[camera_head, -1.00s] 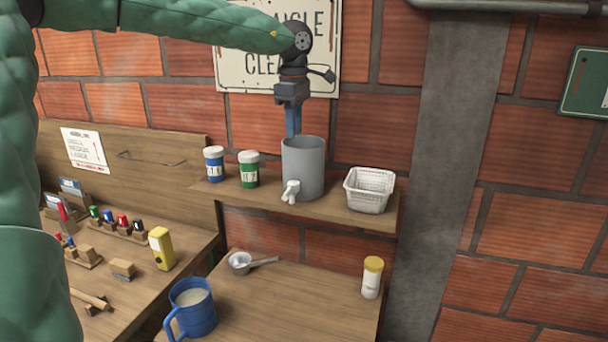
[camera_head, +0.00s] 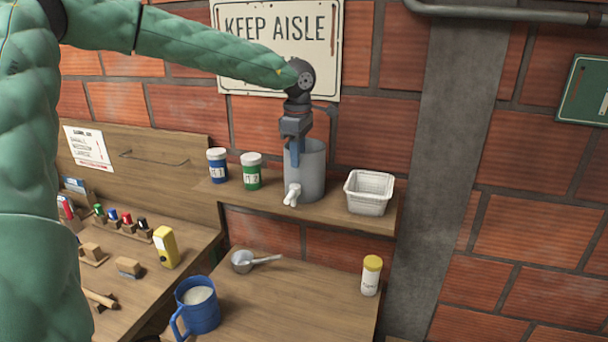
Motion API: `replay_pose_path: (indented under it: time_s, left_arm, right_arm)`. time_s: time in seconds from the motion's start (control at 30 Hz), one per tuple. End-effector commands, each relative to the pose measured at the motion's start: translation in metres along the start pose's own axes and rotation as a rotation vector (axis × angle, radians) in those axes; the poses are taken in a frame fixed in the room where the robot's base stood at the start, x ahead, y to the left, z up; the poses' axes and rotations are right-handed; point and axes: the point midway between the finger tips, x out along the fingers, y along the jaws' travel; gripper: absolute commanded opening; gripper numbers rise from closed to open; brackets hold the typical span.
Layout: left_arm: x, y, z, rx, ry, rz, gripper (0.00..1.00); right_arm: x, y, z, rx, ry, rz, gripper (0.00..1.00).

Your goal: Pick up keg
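The keg (camera_head: 311,176) is a grey cylinder with a white tap low on its front. My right gripper is not in view.
On the shelf (camera_head: 335,212) are a blue jar (camera_head: 217,165), a green jar (camera_head: 251,171) and a white basket (camera_head: 369,192). Below, the table holds a blue mug (camera_head: 197,305), a metal scoop (camera_head: 243,262) and a yellow-lidded bottle (camera_head: 371,276). A grey pillar (camera_head: 445,150) stands right.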

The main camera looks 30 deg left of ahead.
Motion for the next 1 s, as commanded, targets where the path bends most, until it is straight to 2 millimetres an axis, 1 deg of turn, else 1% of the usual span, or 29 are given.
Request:
replay_pose_path:
  time_s: [0.23, 0.27, 0.3, 0.4, 1.0]
  left_arm:
    - [0.0013, 0.0, -0.0001, 0.0, 0.0, 0.0, 0.28]
    - [0.0012, 0.0, -0.0001, 0.0, 0.0, 0.0, 0.24]
    - [0.0012, 0.0, -0.0001, 0.0, 0.0, 0.0, 0.16]
    - [0.0011, 0.0001, -0.0001, 0.0, 0.0, 0.0, 0.0]
    - [0.0008, 0.0002, 0.0, 0.0, 0.0, 0.001, 0.0]
  right_arm:
    - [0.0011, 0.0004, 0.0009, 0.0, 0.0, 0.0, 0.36]
    - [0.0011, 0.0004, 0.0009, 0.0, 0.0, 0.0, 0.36]
    - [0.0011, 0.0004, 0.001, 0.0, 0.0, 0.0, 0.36]
    - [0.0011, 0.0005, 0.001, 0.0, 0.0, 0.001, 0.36]
    - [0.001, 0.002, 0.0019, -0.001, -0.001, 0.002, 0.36]
